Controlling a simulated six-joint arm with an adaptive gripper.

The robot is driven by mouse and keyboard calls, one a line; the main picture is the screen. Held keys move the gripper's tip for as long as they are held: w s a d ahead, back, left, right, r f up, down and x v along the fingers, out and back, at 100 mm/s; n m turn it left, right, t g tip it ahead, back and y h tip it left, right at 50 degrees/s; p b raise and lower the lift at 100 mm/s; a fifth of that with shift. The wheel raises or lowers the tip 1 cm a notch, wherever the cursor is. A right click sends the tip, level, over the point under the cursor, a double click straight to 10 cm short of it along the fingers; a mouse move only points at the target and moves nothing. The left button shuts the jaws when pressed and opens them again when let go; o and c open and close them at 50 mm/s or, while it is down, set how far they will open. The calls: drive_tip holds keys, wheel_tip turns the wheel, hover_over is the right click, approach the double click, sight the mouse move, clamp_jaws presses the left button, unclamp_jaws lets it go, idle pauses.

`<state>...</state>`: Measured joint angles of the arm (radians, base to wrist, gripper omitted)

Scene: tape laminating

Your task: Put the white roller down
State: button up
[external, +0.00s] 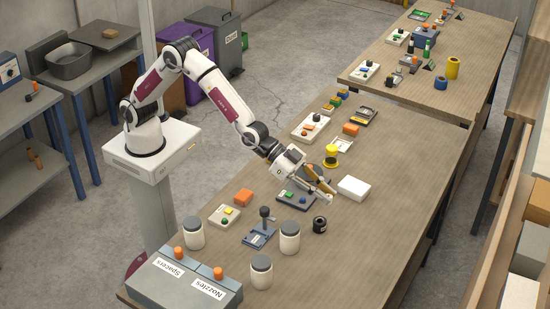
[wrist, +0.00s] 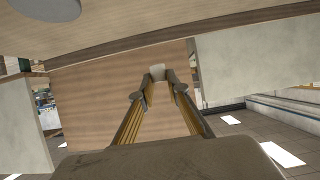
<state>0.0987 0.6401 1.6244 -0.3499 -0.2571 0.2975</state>
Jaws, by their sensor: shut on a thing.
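My gripper (external: 326,191) is low over the near workbench, tilted down to the right, between a dark tray and a white box. In the wrist view, its two fingers (wrist: 158,80) close in on a small whitish piece, the white roller (wrist: 158,72), at their tips. In the external view the roller is too small to make out clearly at the fingertips. I cannot tell whether it touches the bench.
A white box (external: 354,188) stands right of my gripper, and a black roll (external: 320,225) stands just in front. The dark tray (external: 285,198) with coloured parts lies to the left. White jars (external: 289,238) stand nearer. The bench's right side (external: 400,190) is clear.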

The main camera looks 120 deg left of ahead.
drive_tip(key=shift+a+n+y, duration=0.9)
drive_tip(key=shift+a+y, duration=0.1)
drive_tip(key=shift+a, duration=0.1)
drive_tip(key=n+g+y, duration=0.3)
drive_tip(key=n+y, duration=0.3)
hover_over(327, 215)
wheel_tip(327, 215, down, 6)
drive_tip(key=shift+s+f, duration=0.15)
drive_tip(key=shift+f, duration=0.05)
drive_tip(key=shift+f, duration=3.1)
drive_tip(key=shift+f, duration=0.1)
drive_tip(key=shift+f, duration=1.75)
